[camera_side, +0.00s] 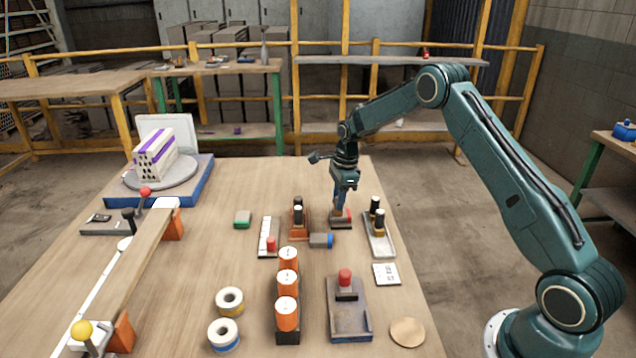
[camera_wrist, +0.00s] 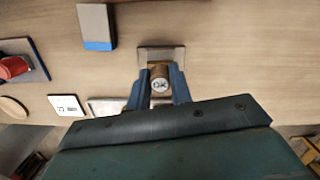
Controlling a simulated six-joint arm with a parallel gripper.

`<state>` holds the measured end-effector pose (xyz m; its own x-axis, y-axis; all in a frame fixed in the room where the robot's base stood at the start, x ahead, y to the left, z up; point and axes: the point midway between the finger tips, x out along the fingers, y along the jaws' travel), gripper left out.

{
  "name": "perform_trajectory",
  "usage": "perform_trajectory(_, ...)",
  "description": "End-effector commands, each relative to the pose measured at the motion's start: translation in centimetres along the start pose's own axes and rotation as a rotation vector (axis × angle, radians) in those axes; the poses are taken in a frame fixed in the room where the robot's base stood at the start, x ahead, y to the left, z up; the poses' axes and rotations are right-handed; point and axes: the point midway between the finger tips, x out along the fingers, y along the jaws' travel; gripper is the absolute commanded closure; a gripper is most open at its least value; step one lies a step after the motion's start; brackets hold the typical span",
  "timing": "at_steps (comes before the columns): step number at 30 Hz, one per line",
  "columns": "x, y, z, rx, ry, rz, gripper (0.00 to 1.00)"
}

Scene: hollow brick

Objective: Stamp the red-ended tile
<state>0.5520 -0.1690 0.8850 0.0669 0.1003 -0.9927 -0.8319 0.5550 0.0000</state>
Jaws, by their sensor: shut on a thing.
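My gripper (camera_side: 341,208) is low over the middle-right of the table, its fingers pointing down.
An orange rack (camera_side: 298,220) is left.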

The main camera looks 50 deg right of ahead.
Motion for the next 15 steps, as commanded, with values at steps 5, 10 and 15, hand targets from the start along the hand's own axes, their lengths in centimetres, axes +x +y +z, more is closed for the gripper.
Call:
perform_trajectory(5,0.15,-0.01,-0.02,0.0,0.0,0.0,0.93)
perform_trajectory(10,0.3,-0.01,-0.03,0.0,0.0,0.0,0.93)
perform_trajectory(15,0.44,-0.01,-0.05,0.0,0.0,0.0,0.93)
